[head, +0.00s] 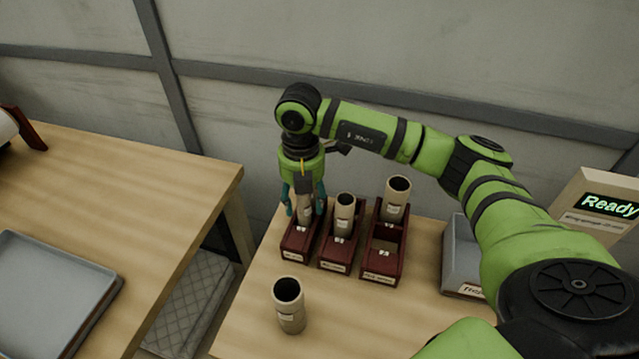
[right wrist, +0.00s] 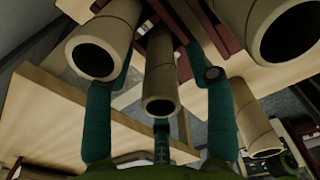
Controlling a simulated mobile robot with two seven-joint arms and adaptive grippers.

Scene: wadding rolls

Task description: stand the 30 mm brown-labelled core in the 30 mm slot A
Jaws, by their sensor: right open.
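My right gripper (head: 304,207) is open, pointing down over the left dark red rack (head: 296,250). Its teal fingers stand around a narrow tan core (head: 305,212), which is upright in that rack's back part. In the right wrist view this core (right wrist: 158,72) is between the spread fingers, with gaps visible on both sides. The middle rack (head: 336,262) holds another upright core (head: 344,211), and the right rack (head: 383,268) a wider one (head: 396,196). The racks' front labels and the cores' label colours are too small to tell. My left gripper is out of view.
A loose wide core (head: 290,311) stands upright on the table (head: 370,325) in front of the racks. A grey bin (head: 457,265) and a "Ready" display (head: 605,207) are at the right. A second table with a grey tray (head: 50,285) is at the left, across a gap.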

